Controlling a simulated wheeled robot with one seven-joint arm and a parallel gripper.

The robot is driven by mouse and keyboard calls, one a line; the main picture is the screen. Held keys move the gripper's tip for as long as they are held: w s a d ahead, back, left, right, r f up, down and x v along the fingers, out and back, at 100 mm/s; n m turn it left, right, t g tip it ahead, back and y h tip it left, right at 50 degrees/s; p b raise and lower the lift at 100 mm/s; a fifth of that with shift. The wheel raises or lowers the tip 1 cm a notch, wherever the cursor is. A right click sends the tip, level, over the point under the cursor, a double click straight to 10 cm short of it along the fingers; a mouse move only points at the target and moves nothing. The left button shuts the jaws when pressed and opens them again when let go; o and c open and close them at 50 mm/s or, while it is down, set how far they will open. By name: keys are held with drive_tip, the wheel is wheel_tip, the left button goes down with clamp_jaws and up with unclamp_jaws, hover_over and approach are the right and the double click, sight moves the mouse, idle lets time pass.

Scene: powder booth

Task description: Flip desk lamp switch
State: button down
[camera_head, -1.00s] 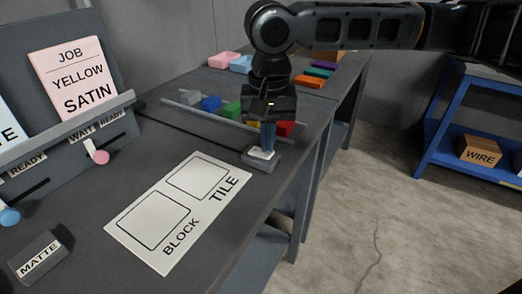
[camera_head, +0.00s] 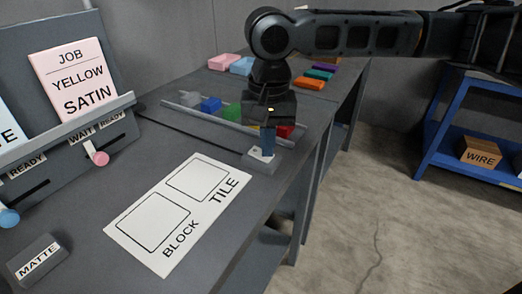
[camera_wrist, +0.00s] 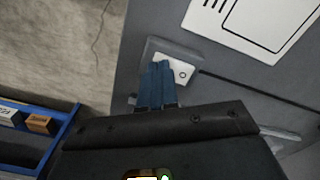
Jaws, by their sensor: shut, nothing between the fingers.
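The switch is a small white rocker plate (camera_wrist: 181,70) on a grey base (camera_head: 263,163) near the right edge of the grey bench. My gripper (camera_head: 267,150) points down with its blue fingers together and nothing between them. In the wrist view, the fingertips (camera_wrist: 160,66) overlap the left part of the white plate. A small round mark shows at the plate's right side. I cannot tell whether the fingertips touch the plate. No lamp is recognisable in these views.
A white mat (camera_head: 175,212) marked BLOCK and TILE lies in front of the switch. A rail (camera_head: 225,121) with several coloured blocks stands behind it. A JOB card (camera_head: 73,78) leans on a board with sliders at left. A blue shelf (camera_head: 470,150) stands at right beyond open floor.

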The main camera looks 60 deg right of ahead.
wheel_tip(320, 180, up, 7)
drive_tip(key=p, duration=0.6)
drive_tip(key=shift+f, duration=0.15)
idle(0.4)
